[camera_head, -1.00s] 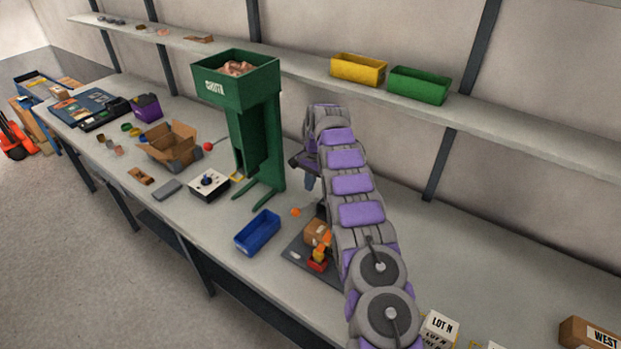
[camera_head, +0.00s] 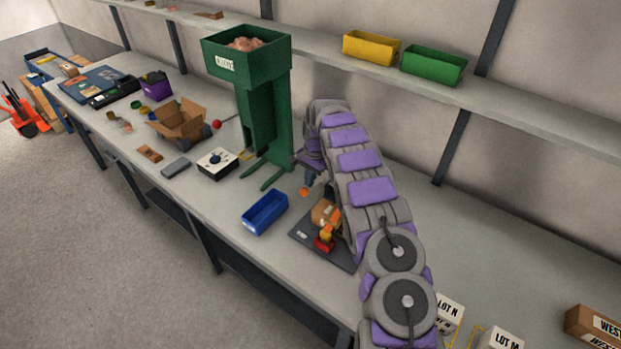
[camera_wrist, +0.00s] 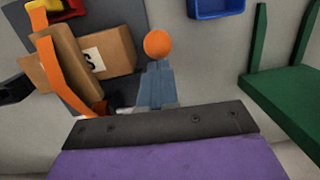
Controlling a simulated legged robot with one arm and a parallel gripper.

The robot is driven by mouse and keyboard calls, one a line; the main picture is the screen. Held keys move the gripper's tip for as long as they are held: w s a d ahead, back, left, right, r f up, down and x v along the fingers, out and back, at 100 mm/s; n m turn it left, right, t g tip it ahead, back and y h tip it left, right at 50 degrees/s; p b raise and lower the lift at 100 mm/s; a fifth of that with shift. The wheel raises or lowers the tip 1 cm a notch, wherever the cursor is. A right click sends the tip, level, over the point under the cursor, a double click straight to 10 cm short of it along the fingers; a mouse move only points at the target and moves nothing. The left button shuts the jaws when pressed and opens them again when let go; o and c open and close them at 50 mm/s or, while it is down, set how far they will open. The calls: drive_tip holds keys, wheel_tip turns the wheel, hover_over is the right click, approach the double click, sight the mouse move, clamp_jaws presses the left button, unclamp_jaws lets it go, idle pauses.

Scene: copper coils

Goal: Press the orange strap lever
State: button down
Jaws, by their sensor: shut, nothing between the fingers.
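An orange ball-shaped knob (camera_head: 304,192) shows just below my gripper (camera_head: 309,180) in the head view. In the wrist view the orange knob (camera_wrist: 158,44) lies right at the tips of my gripper (camera_wrist: 156,68), whose blue-grey fingers are together and empty. I cannot tell whether they touch it. No lever shaft shows under the knob. A brown box (camera_head: 321,212) sits on a dark plate (camera_head: 318,253) beside a red and yellow tool (camera_head: 324,243). In the wrist view an orange strap-like bar (camera_wrist: 50,60) crosses near the box (camera_wrist: 108,62). My arm hides part of the plate.
A blue bin (camera_head: 265,213) stands left of the plate, and the green chute (camera_head: 262,110) rises behind it, with its feet near my gripper. A control box with a dark knob (camera_head: 217,163) is further left.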

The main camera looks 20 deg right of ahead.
sight(306, 189)
drive_tip(key=shift+a, duration=0.15)
drive_tip(key=shift+s+a+f+t+h, duration=0.25)
drive_tip(key=shift+f+h, duration=0.1)
drive_tip(key=shift+f, duration=0.1)
drive_tip(key=shift+s+a+f+t+h, duration=0.15)
drive_tip(key=shift+a+f+t+h, duration=0.1)
drive_tip(key=shift+f+h, duration=0.15)
drive_tip(key=shift+s+a+f+t+h+b, duration=0.2)
drive_tip(key=shift+a+f+t+h+b, duration=0.1)
drive_tip(key=shift+f+h+b, duration=0.3)
drive_tip(key=shift+s+a+f, duration=0.2)
drive_tip(key=shift+a+f, duration=0.05)
drive_tip(key=shift+f, duration=0.35)
drive_tip(key=shift+s+a+f+t+h+b, duration=0.15)
drive_tip(key=shift+f+t+h+b, duration=0.15)
drive_tip(key=shift+f, duration=0.25)
